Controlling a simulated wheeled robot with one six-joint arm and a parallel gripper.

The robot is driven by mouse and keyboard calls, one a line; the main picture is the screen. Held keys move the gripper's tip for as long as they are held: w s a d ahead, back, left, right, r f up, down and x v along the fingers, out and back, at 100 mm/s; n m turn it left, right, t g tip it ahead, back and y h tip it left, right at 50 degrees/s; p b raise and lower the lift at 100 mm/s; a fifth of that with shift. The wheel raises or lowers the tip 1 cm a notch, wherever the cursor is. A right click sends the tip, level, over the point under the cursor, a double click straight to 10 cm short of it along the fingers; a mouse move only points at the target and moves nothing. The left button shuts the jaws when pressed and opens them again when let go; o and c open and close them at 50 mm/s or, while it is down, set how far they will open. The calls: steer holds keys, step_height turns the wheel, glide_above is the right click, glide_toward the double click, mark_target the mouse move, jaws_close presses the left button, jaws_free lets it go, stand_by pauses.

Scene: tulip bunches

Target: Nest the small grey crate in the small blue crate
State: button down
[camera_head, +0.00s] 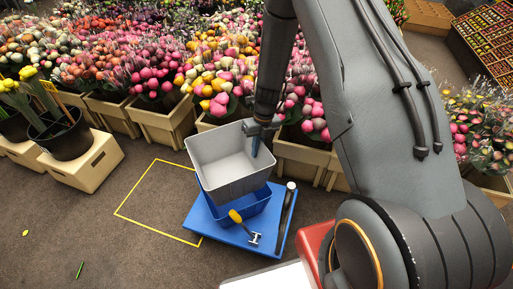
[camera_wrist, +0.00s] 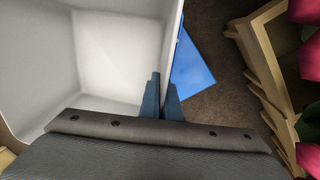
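The small grey crate (camera_head: 228,165) is held by its right wall, its open side facing up. My gripper (camera_head: 256,146) is shut on that wall; in the wrist view the two blue fingertips (camera_wrist: 163,98) sit either side of it, with the crate's pale inside (camera_wrist: 115,50) to the left. The small blue crate (camera_head: 250,212) stands on a blue platform (camera_head: 222,229), below the grey crate in the head view. The grey crate hides most of the blue crate's back and left. I cannot tell whether the two crates touch.
A yellow-handled tool (camera_head: 240,222) lies at the blue crate's front, and a dark cylinder with a white cap (camera_head: 286,205) lies to its right. A yellow floor outline (camera_head: 128,193) encloses bare floor at left. Wooden flower boxes (camera_head: 162,125) line the back.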

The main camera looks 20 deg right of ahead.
mark_target(257, 164)
steer(key=shift+f+b, duration=1.6)
steer(key=shift+f, duration=2.8)
steer(key=c, duration=1.3)
jaws_free()
steer(key=shift+w+d+r+p, duration=0.1)
steer(key=shift+d+r+p, duration=0.15)
steer(key=shift+r, duration=1)
steer(key=shift+s+d+r+p, duration=0.15)
steer(key=shift+r+p, duration=0.15)
steer(key=shift+r, duration=1)
steer(key=shift+w+d+r+p, duration=0.2)
steer(key=shift+r+p, duration=0.1)
steer(key=shift+r, duration=0.95)
